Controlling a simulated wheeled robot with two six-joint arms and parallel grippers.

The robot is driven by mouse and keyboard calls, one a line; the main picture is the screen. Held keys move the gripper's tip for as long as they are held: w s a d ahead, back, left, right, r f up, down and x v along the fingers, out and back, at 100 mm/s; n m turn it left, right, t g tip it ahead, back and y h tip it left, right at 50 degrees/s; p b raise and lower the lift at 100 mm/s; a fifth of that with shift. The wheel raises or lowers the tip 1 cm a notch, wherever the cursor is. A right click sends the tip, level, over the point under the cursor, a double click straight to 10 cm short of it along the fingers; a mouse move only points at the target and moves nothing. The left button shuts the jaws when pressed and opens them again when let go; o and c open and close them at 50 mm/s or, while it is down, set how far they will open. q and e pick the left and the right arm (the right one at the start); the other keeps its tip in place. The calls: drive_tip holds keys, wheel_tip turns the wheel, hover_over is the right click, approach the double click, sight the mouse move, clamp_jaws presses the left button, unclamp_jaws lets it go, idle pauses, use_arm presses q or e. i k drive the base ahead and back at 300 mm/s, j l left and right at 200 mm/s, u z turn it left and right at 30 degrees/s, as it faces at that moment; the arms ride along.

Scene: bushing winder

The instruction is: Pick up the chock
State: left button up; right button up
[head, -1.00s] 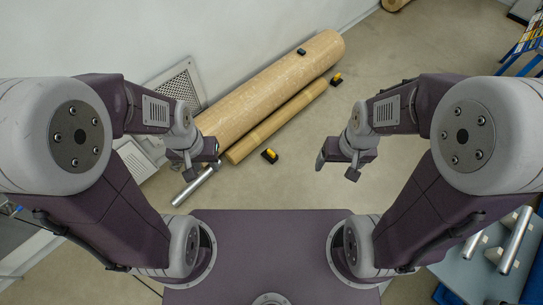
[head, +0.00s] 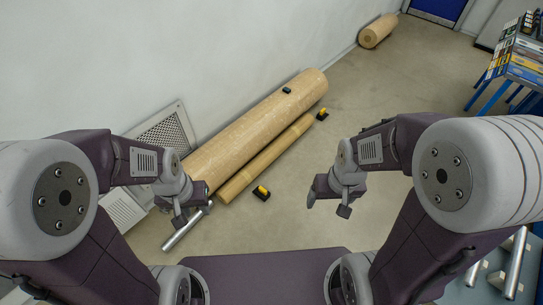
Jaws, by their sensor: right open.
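Two small black-and-yellow chocks are on the floor beside the thinner roll. The nearer chock (head: 262,193) is right of the roll's near end. The farther chock (head: 322,114) is near its far end. A small dark block (head: 287,90) sits on top of the thick roll (head: 250,125). My left gripper (head: 193,206) is above the upper end of a metal tube (head: 185,229), left of the nearer chock.
The thin roll (head: 268,158) lies along the thick one by the wall. A wall vent grille (head: 168,138) is at left. Another roll (head: 378,31) lies at the back. A blue-legged table (head: 525,65) stands at upper right.

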sight(264, 195)
drive_tip(key=i+j+u, duration=0.1)
drive_tip(key=i+u, duration=0.3)
drive_tip(key=i, duration=0.15)
drive_tip(key=i+u, duration=0.35)
drive_tip(key=i, duration=0.2)
